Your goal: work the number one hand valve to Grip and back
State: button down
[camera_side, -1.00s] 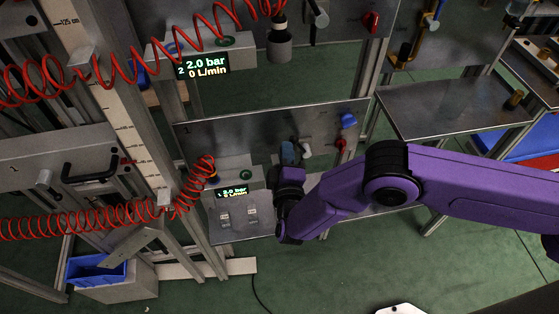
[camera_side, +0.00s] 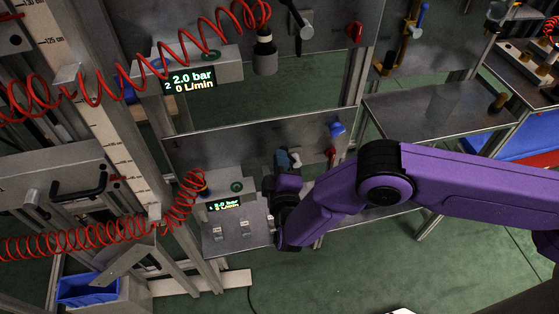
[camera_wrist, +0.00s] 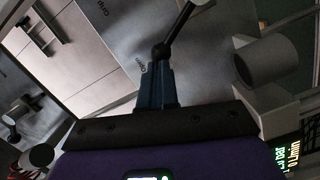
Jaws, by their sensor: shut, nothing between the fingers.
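The number one hand valve is on the lower grey panel, the one whose display (camera_side: 224,205) is marked 1. Its white-tipped lever (camera_side: 295,160) stands just right of my gripper in the side view. In the wrist view the valve lever (camera_wrist: 178,32) is a black rod with a pale tip, slanting up and right from a dark hub. My gripper (camera_side: 283,157) is shut and empty. Its blue-grey fingers (camera_wrist: 156,70) end right below the hub; I cannot tell whether they touch it.
A red knob (camera_side: 330,153) and a blue knob (camera_side: 337,130) sit right of the lever. A grey cylinder (camera_wrist: 268,60) stands out from the panel at right in the wrist view. A coiled red hose (camera_side: 90,238) hangs at left.

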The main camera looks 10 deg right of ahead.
jog(key=shift+d+r+m, duration=0.2)
jog(key=shift+d+m, duration=0.1)
jog(key=shift+m, duration=0.2)
jog(key=d+r+m+y, duration=0.1)
jog(key=d+m, duration=0.4)
jog(key=d, duration=0.2)
jog(key=shift+d+g, duration=0.15)
jog(key=shift+g, duration=0.15)
dwell(0.6)
jog(key=s+a+r, duration=0.2)
jog(key=s+r, duration=0.2)
jog(key=s, duration=0.8)
jog(key=shift+s+r, duration=0.15)
dwell(0.3)
